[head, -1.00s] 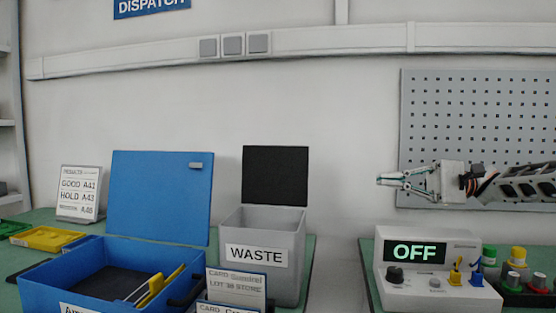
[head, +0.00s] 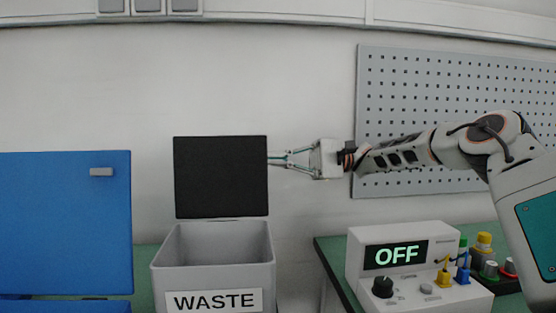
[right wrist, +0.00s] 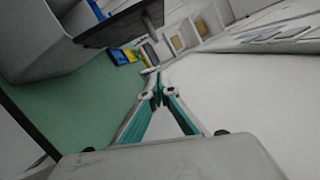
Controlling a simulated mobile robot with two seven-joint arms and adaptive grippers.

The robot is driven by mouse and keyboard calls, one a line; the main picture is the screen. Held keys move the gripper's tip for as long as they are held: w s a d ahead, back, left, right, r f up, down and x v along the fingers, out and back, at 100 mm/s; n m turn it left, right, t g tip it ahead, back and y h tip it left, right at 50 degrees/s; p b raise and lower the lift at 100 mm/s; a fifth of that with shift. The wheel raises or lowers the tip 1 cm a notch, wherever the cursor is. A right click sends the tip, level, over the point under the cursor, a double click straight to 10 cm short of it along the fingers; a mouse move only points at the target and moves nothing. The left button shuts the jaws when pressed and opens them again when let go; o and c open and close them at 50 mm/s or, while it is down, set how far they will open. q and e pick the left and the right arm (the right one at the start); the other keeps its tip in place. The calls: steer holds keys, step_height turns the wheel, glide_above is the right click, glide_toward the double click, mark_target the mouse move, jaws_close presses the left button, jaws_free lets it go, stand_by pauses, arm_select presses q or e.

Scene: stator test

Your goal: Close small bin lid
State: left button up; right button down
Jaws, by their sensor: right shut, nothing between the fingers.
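The small grey bin labelled WASTE (head: 255,262) stands on the green bench in the head view, its open top facing up. Its black lid (head: 221,177) stands upright at the bin's back edge, open. My right gripper (head: 275,159) is shut and empty, pointing left, with its fingertips at the lid's right edge. Whether they touch the lid or reach behind it, I cannot tell. In the right wrist view the shut fingertips (right wrist: 155,88) show with the dark lid (right wrist: 118,24) beyond them at the top and the grey bin (right wrist: 40,45) at upper left. My left gripper is out of view.
A blue box with a raised blue lid (head: 66,222) stands left of the bin. A white tester (head: 400,262) reading OFF sits on the right bench, below my right arm. A pegboard (head: 440,90) hangs on the wall behind. A gap separates the two benches.

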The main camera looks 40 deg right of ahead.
mark_target(249, 156)
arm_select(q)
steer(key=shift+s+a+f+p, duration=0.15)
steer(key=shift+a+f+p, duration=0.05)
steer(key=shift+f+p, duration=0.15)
arm_select(e)
steer(key=a, duration=0.2)
steer(key=a+r, duration=0.1)
steer(key=a, duration=0.4)
steer(key=shift+s+a+r, duration=0.2)
steer(key=shift+a+r, duration=0.05)
steer(key=shift+a, duration=0.1)
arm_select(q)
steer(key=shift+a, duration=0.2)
arm_select(e)
steer(key=shift+d, duration=0.1)
